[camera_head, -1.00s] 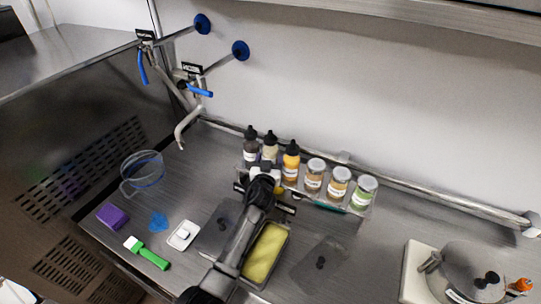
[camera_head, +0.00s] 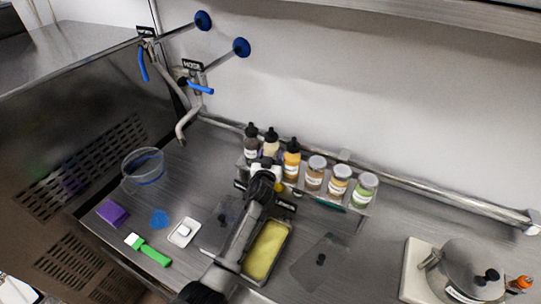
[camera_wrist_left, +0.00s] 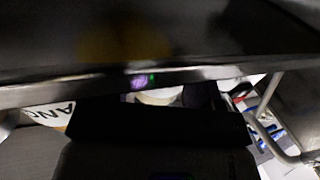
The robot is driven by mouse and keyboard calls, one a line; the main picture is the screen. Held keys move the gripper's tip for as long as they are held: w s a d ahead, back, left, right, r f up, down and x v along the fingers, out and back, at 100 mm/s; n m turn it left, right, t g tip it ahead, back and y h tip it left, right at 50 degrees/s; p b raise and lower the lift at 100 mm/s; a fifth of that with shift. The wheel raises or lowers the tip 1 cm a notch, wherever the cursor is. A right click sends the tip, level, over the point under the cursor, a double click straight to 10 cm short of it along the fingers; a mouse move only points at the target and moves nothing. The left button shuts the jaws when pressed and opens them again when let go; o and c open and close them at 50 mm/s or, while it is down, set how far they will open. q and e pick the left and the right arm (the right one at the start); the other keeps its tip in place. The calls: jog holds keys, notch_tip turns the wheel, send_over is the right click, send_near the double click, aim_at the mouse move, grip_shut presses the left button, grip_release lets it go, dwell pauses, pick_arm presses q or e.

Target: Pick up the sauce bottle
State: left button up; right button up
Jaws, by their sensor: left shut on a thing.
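Three sauce bottles with black caps stand in a row at the back of the steel counter in the head view: a dark one (camera_head: 251,146), a cream one (camera_head: 271,142) and an orange one (camera_head: 292,160). My left gripper (camera_head: 264,178) is in front of the dark and cream bottles and hides their lower parts. It is shut on a sauce bottle, but its fingers hide the contact and I cannot tell which bottle. The left wrist view is dark and blocked close up, with part of a lettered label (camera_wrist_left: 52,114) at its left. My right gripper is not in view.
Several lidded jars (camera_head: 339,182) stand right of the bottles on the rack. A lidded pot (camera_head: 465,270) stands right.

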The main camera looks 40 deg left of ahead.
pick_arm(q)
notch_tip(320, 180, up, 18)
jog(key=shift+f+p, duration=0.1)
jog(key=shift+p, duration=1.05)
jog(key=o, duration=0.4)
jog(key=c, duration=0.5)
notch_tip(320, 180, up, 8)
jog(key=p, duration=0.7)
